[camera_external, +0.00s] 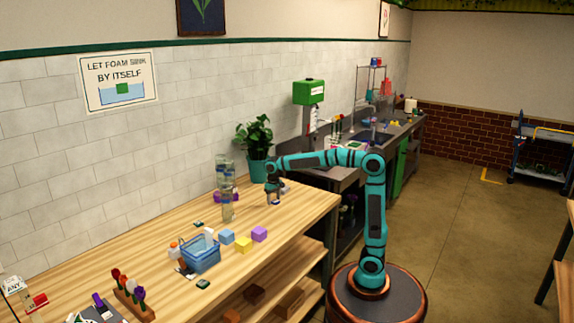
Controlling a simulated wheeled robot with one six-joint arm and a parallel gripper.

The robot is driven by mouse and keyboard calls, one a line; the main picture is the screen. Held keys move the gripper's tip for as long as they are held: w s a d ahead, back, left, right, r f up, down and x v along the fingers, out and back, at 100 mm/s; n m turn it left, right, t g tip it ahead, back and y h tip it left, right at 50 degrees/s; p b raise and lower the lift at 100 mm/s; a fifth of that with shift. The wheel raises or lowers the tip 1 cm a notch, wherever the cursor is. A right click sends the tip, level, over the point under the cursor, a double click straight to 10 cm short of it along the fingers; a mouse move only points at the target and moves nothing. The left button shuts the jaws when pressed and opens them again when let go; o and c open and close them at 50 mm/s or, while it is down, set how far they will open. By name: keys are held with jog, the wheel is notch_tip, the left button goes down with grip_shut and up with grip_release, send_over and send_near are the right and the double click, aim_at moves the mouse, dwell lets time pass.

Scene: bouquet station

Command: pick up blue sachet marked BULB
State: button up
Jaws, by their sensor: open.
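I cannot pick out a blue sachet marked BULB for sure; no such lettering is readable at this size. A small pale bluish item (285,189) lies just behind my gripper, partly hidden by it, and I cannot tell what it is. My gripper (274,202) points down at the table's far right part, close to the surface. It is open, and I see nothing held between its fingers.
Clear glass vases (227,207) and a purple item (232,197) stand left of my gripper, a potted plant (257,150) behind it. The table's right end is mostly clear.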

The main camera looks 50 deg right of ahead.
jog(key=c, duration=1)
jog(key=shift+r, duration=0.1)
jog(key=shift+c, duration=0.2)
